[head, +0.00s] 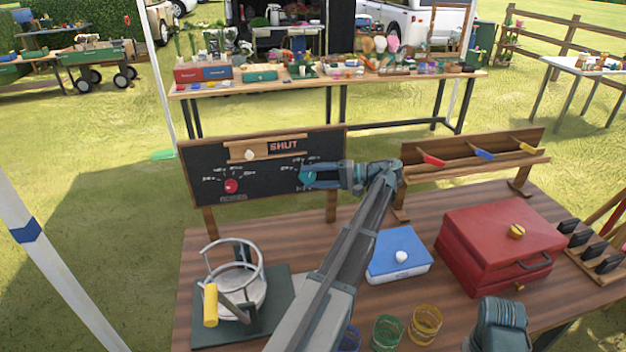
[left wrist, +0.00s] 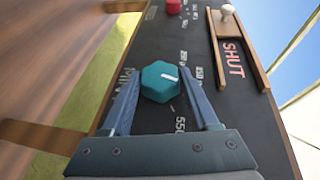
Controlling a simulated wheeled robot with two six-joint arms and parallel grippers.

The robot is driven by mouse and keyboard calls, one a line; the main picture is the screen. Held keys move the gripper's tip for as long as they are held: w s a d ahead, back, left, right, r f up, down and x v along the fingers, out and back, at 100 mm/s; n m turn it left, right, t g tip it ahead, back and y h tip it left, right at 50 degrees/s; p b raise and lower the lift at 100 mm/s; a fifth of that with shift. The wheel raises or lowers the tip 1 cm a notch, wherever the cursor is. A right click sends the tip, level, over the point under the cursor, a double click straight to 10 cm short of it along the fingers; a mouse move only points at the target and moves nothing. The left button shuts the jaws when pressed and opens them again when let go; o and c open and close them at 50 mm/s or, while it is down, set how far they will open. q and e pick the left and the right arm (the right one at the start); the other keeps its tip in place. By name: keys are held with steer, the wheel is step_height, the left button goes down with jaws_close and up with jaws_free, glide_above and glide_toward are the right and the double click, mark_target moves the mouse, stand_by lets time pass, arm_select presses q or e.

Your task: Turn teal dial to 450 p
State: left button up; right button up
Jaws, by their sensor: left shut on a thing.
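The teal dial (left wrist: 160,82) is a faceted knob with a white pointer mark, on the black board (left wrist: 145,45). In the left wrist view the pointer points right, slightly downward, toward the scale numbers. A label like 550 (left wrist: 180,125) shows below and one like 250 p above; the 450 mark cannot be made out. My left gripper (left wrist: 163,100) has one finger on each side of the dial and is shut on it. In the head view the dial (head: 308,176) is partly covered by that gripper (head: 318,175). Part of my right arm shows at the lower right, its fingertips hidden.
A red dial (head: 231,186) and a wooden slider marked SHUT (head: 283,146) share the board. A blue box (head: 398,255), a red case (head: 500,245) and a pot (head: 235,280) stand on the table. A rack (head: 475,165) stands right of the board.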

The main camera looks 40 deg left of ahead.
arm_select(q)
steer(key=o, duration=1.4)
steer(key=shift+c, duration=0.2)
